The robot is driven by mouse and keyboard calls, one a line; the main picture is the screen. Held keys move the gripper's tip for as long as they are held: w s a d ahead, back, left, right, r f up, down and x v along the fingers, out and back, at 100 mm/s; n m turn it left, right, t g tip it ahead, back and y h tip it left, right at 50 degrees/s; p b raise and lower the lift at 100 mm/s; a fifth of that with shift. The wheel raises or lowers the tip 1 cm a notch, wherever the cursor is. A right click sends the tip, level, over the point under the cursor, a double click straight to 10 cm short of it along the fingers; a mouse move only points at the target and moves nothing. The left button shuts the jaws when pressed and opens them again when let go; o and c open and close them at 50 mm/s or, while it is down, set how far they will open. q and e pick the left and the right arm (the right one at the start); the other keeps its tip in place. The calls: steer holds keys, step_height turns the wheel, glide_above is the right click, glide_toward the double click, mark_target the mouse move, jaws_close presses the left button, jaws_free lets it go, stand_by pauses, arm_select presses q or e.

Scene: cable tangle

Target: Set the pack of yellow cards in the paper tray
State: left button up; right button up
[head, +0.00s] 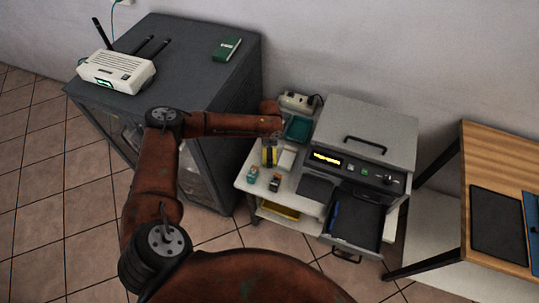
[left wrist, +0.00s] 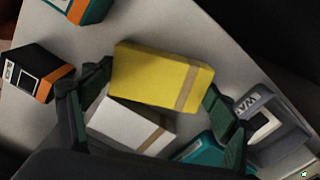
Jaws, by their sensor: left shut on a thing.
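The pack of yellow cards (left wrist: 150,75), a yellow block with a tan band near one end, sits between the fingers of my left gripper (left wrist: 155,105). The gripper is shut on it. In the head view the yellow pack (head: 265,156) shows small at my left gripper (head: 270,146), over the left part of the white cart. The paper tray appears to be the dark open drawer (head: 367,228) at the front of the grey printer (head: 368,130), with a blue strip inside. My right gripper is not in view.
A white pack (left wrist: 125,125) lies close below the yellow one. Small orange-banded boxes (left wrist: 35,72) stand on the cart top (head: 247,182). A teal tray (head: 299,128) and power strip (head: 298,102) are behind. A dark cabinet (head: 200,70) stands left, a wooden table (head: 480,150) right.

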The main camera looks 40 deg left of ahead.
arm_select(q)
steer(key=c, duration=0.4)
steer(key=shift+r, duration=0.45)
steer(key=shift+c, duration=0.2)
step_height(320, 180, up, 2)
steer(key=shift+r+p, duration=0.2)
steer(key=shift+p, duration=0.6)
steer(key=s+d+r+p, duration=0.5)
steer(key=s+d+r, duration=0.2)
steer(key=s+r, duration=0.4)
steer(key=d+r+n, duration=0.5)
steer(key=r, duration=0.3)
steer(key=d+r+n+p, duration=0.1)
steer(key=d+r+n, duration=0.4)
steer(key=r, duration=0.2)
steer(key=shift+w+r+n, duration=0.2)
steer(key=shift+r+n, duration=0.2)
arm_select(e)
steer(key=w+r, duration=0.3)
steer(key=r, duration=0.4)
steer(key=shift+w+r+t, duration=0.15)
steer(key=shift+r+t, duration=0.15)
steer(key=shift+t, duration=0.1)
